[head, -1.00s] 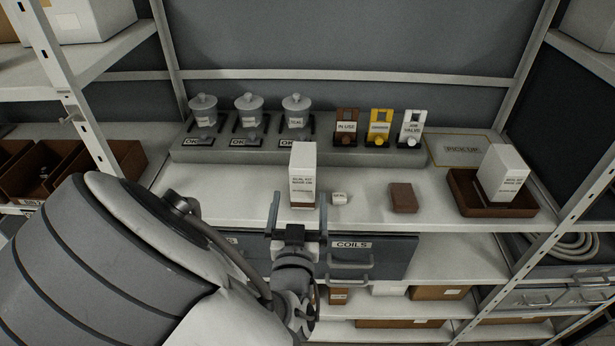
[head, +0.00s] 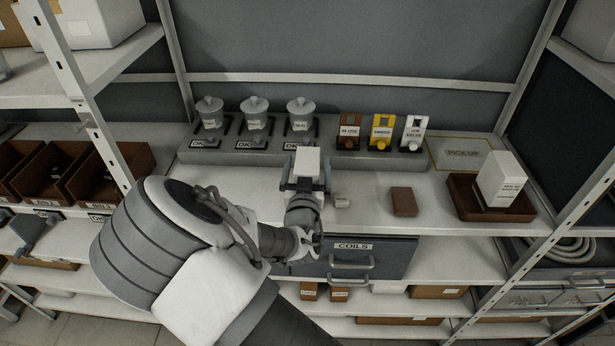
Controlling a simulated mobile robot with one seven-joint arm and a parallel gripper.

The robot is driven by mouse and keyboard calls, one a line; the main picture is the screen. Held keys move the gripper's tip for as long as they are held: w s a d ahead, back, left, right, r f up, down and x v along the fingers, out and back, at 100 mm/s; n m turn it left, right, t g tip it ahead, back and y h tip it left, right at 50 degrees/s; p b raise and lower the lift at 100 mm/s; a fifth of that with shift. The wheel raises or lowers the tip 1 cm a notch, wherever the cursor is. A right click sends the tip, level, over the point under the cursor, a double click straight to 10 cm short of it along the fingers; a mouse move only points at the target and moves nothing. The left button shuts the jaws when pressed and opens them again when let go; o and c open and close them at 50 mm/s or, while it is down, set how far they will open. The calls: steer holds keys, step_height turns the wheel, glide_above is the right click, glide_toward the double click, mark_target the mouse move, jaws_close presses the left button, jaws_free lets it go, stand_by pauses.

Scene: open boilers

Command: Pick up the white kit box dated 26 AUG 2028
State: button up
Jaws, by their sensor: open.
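A white kit box (head: 308,161) stands upright on the bench shelf, left of the middle. A second white kit box (head: 501,178) stands in a brown tray (head: 464,207) at the right. Both carry small printed labels, and I cannot read a date on either. My gripper (head: 306,168) is open at the first box, one finger at its left side and one at its right. I cannot tell whether the fingers touch it.
Behind is a grey rack (head: 270,158) with several lidded pots and upright tags. A PICK UP mat (head: 462,153) lies at the back right. Shelf posts stand both sides.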

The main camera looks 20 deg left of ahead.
steer(key=shift+w, duration=0.1)
jaws_close()
stand_by(0.5)
